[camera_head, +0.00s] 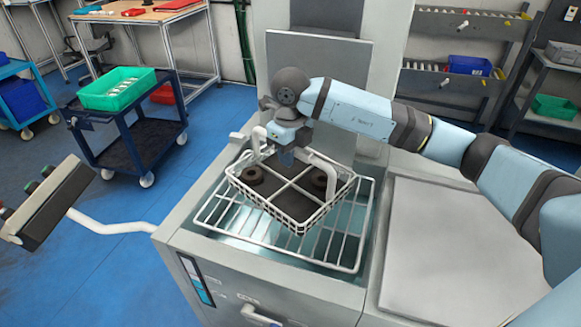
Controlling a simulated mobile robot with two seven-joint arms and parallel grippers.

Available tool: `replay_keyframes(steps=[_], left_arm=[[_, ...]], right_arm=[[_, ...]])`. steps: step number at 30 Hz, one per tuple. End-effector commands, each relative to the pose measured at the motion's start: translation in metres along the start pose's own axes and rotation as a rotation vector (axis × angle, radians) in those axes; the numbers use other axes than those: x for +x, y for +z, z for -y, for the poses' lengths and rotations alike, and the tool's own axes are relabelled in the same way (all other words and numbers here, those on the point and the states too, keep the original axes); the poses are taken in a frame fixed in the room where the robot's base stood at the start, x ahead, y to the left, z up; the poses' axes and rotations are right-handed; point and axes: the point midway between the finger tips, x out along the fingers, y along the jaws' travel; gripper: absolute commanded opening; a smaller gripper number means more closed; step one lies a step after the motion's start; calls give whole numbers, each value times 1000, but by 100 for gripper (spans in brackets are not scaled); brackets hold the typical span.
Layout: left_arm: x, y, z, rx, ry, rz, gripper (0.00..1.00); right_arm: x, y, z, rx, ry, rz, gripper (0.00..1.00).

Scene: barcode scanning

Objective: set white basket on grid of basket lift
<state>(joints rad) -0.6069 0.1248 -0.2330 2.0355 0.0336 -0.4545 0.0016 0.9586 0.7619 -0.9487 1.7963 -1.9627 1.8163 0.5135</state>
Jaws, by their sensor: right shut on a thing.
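The white basket (301,222) is a wire basket with a divider, a dark bottom and dark round parts in it. It is over the white wire grid of the basket lift (345,250), inside the opening of the grey machine. My right gripper (287,152) is above the basket, shut on its raised white handle. The basket looks slightly turned relative to the grid. I cannot tell whether its underside touches the grid. The fingertips are partly hidden by the wrist. My left gripper is not in view.
A flat grey cover (440,250) lies right of the opening. An upright grey panel (318,85) stands behind it. A control box (45,200) on a white bent arm sticks out at left. A blue cart with a green crate (118,88) stands further back on open blue floor.

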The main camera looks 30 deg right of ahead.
Motion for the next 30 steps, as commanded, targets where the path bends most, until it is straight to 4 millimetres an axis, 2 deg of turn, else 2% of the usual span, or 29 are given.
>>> replay_keyframes(steps=[10,21,22,25,30], left_arm=[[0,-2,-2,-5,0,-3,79],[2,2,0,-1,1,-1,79],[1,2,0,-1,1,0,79],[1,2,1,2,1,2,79],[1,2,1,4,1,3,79]], right_arm=[[39,0,0,-1,-1,0,0],[44,0,0,-1,-1,2,0],[46,0,0,-1,-1,0,22],[45,0,0,-1,-1,0,45],[44,0,0,-1,-1,0,45]])
